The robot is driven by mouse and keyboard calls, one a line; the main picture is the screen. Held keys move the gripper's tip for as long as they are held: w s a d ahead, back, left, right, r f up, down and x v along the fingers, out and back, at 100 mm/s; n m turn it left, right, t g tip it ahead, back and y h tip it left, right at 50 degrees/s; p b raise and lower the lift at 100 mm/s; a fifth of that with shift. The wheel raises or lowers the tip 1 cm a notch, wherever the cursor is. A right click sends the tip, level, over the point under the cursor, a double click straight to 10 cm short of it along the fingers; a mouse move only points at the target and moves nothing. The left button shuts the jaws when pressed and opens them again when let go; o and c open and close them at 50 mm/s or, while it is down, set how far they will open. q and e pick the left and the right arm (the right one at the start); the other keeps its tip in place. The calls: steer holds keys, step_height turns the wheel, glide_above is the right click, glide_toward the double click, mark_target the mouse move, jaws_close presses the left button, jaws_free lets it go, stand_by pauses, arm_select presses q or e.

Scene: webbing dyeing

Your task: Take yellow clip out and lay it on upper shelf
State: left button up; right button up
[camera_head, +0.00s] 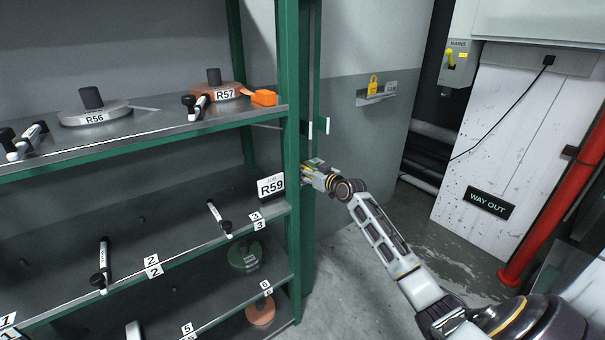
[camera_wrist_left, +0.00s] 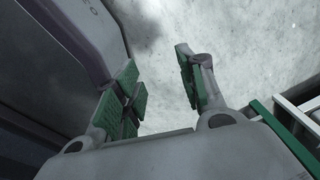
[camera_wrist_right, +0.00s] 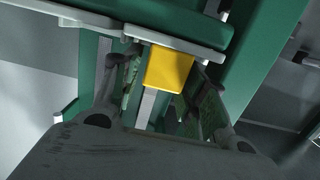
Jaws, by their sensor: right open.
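A yellow block (camera_wrist_right: 168,68), which looks like the yellow clip, shows in the right wrist view under a grey bar by green shelf metal. My right gripper (camera_wrist_right: 160,85) is open around it, a finger on each side; I cannot tell whether they touch it. In the head view my right gripper (camera_head: 313,171) is at the green upright, right of the R59 label, and mostly hides the clip. The upper shelf (camera_head: 160,130) is above and left of it. My left gripper (camera_wrist_left: 165,90) is open and empty over grey floor, out of the head view.
The upper shelf holds reels R56 (camera_head: 95,113) and R57 (camera_head: 216,92), black-and-white handled pieces and an orange clip (camera_head: 263,98) at its right end. A green upright (camera_head: 289,140) bounds the shelves. A yellow padlock (camera_head: 373,84) is on the wall holder.

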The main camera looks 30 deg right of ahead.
steer(key=shift+w+f, duration=0.1)
steer(key=shift+w, duration=0.6)
steer(key=c, duration=0.8)
